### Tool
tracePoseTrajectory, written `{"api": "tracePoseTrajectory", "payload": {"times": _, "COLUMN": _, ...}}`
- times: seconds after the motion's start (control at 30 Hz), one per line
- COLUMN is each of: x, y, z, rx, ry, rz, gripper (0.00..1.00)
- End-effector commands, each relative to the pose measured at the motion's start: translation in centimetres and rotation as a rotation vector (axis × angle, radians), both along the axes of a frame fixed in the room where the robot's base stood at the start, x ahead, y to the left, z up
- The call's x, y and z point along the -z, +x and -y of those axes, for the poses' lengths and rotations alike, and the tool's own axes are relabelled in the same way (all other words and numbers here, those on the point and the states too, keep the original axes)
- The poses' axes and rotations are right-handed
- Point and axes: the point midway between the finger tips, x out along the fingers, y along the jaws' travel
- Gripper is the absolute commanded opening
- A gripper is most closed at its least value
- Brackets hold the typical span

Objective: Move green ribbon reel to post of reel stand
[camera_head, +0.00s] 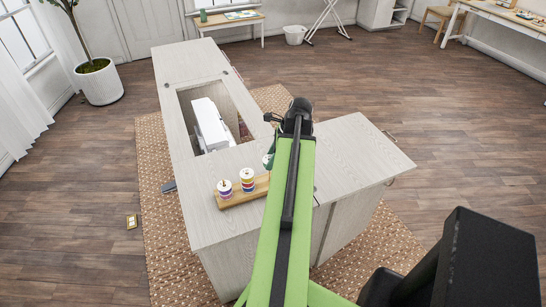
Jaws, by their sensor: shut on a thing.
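The reel stand (236,201) is a narrow wooden board on the cabinet top. Two stacks of striped purple, orange and white ribbon reels (248,180) stand on it. Its right end runs behind my green arm, so any post there is hidden. The green ribbon reel (268,160) shows as a small green and white piece at the arm's left edge, mostly hidden, just behind the stand's right end. My gripper (272,147) is shut on it, above the cabinet; its fingers are largely behind the arm. The reel's exact height and tilt cannot be told.
The pale wood cabinet (219,235) has an open well with a white sewing machine (209,125) behind the stand. Its right wing (362,150) is bare. A woven rug (158,220) lies underneath. A potted tree (99,82) stands at the left.

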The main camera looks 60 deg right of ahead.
Motion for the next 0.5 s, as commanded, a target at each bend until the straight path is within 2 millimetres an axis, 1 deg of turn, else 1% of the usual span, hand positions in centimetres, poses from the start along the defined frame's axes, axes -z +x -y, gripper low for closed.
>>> {"api": "tracePoseTrajectory", "payload": {"times": 0.03, "x": 0.3, "y": 0.0, "z": 0.0, "rx": 0.000, "ry": 0.000, "rz": 0.000, "gripper": 0.09}}
{"api": "tracePoseTrajectory", "payload": {"times": 0.5, "x": 1.7, "y": 0.0, "z": 0.0, "rx": -0.001, "ry": 0.000, "rz": 0.000, "gripper": 0.09}}
